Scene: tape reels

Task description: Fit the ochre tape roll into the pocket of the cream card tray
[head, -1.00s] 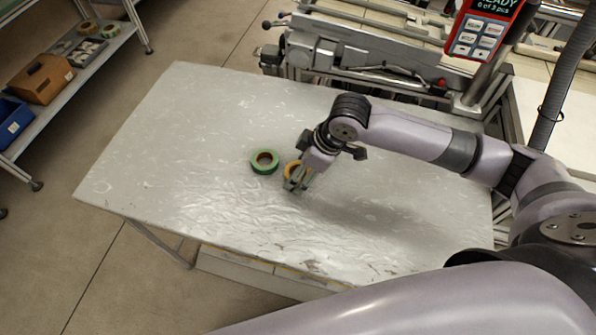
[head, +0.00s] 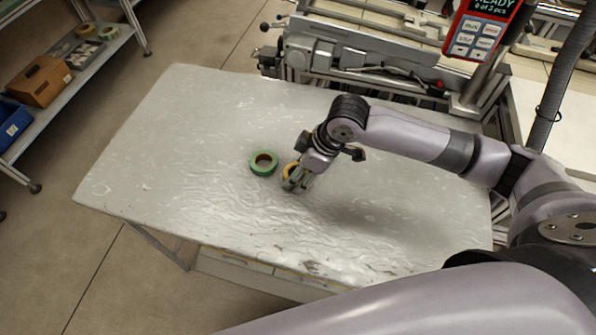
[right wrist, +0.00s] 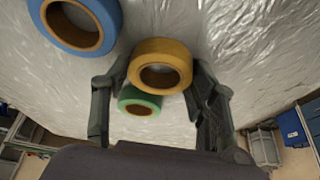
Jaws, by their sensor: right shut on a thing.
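The ochre tape roll (head: 289,171) is partly hidden by my right gripper (head: 297,184) in the head view. In the right wrist view the ochre roll (right wrist: 160,50) sits between the two fingers, which press on its sides, so the gripper is shut on it. I cannot tell whether it is clear of the table. A green roll (head: 263,171) lies on the table just left of it; it also shows in the right wrist view (right wrist: 132,94). My left gripper and the cream card tray are not in view.
A blue roll (right wrist: 108,12) shows in the right wrist view, close to the ochre roll. The grey table (head: 170,150) is bare on its left. A metal machine (head: 350,65) stands along the back edge. A shelf (head: 60,105) with boxes stands at the far left.

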